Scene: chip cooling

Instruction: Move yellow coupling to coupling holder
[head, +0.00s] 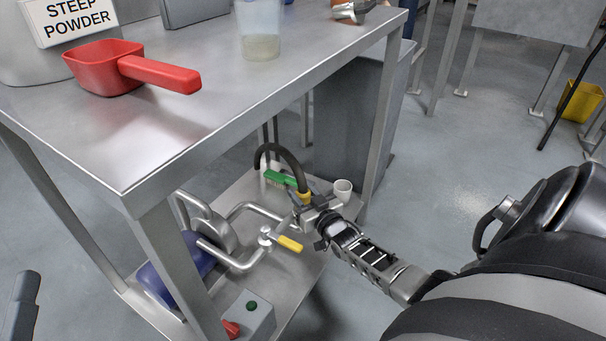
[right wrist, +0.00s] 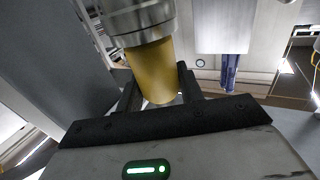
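The yellow coupling (head: 305,197) is on the end of a dark curved hose (head: 285,155) above the lower shelf of the steel table. In the right wrist view the yellow coupling (right wrist: 153,75) hangs below a metal collar (right wrist: 135,20), with one black finger on each side. My right gripper (head: 313,206) is at the coupling, and its fingers look closed to the coupling's width. A dark grey part at the left edge looks like my left gripper (head: 22,300); its fingers cannot be made out. I cannot tell which fitting is the coupling holder.

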